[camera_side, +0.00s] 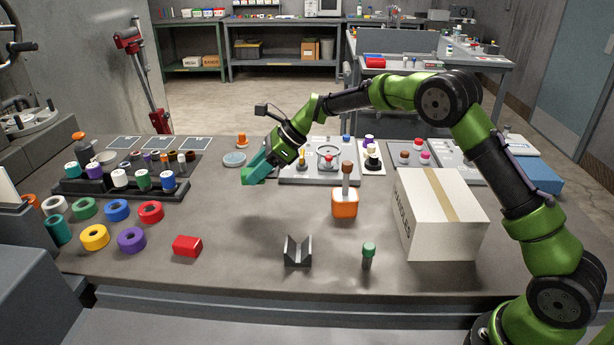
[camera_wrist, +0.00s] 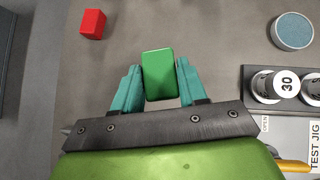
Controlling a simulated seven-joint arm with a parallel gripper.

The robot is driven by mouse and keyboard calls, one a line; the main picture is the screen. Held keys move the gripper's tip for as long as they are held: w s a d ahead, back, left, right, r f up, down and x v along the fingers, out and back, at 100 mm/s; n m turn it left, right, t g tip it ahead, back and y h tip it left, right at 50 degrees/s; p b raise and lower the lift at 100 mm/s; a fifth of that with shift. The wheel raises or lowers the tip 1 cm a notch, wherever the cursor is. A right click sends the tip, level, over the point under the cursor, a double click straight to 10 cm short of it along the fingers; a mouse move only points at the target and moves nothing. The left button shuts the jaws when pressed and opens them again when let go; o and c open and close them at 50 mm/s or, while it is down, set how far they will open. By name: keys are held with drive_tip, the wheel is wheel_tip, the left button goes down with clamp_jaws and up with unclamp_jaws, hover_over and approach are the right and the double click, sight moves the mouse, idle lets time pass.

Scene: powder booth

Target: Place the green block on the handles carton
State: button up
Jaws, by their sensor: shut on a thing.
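My gripper (camera_side: 256,172) is at the left-centre of the bench in the side view, tilted down, with teal fingers. In the wrist view the green block (camera_wrist: 159,74) sits between the two fingertips, which are shut on it.
An orange holder with a brown-handled tool (camera_side: 345,203), a grey V-block (camera_side: 298,251) and a green-capped piece (camera_side: 368,254) stand between gripper and carton or in front. A red block (camera_side: 187,246) and several coloured rings lie left. A test jig (camera_side: 320,174) is behind.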

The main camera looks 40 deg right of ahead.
drive_tip(key=d+r+m+t, duration=0.1)
drive_tip(key=d+r, duration=0.6)
drive_tip(key=s+d+r+m+h, duration=0.1)
drive_tip(key=s+d+r, duration=0.15)
drive_tip(key=d, duration=0.25)
drive_tip(key=s+d+r+m+t, duration=0.1)
drive_tip(key=s+d+r, duration=0.15)
drive_tip(key=d, duration=0.25)
drive_tip(key=s+d+r+m+h, duration=0.1)
drive_tip(key=s+d, duration=0.3)
drive_tip(key=d, duration=0.1)
drive_tip(key=s+d+m+h, duration=0.1)
drive_tip(key=s+d, duration=0.2)
drive_tip(key=s, duration=0.9)
drive_tip(key=s+d, duration=0.4)
drive_tip(key=s, duration=0.9)
drive_tip(key=s+a+f+n+y, duration=0.25)
drive_tip(key=s+a+f, duration=0.25)
drive_tip(key=s+a, duration=0.55)
hover_over(425, 184)
drive_tip(key=s+d, duration=0.2)
drive_tip(key=d, duration=0.1)
drive_tip(key=shift+s+a+f+g+h, duration=0.2)
drive_tip(key=shift+f+g+h, duration=0.1)
drive_tip(key=shift+f, duration=2.1)
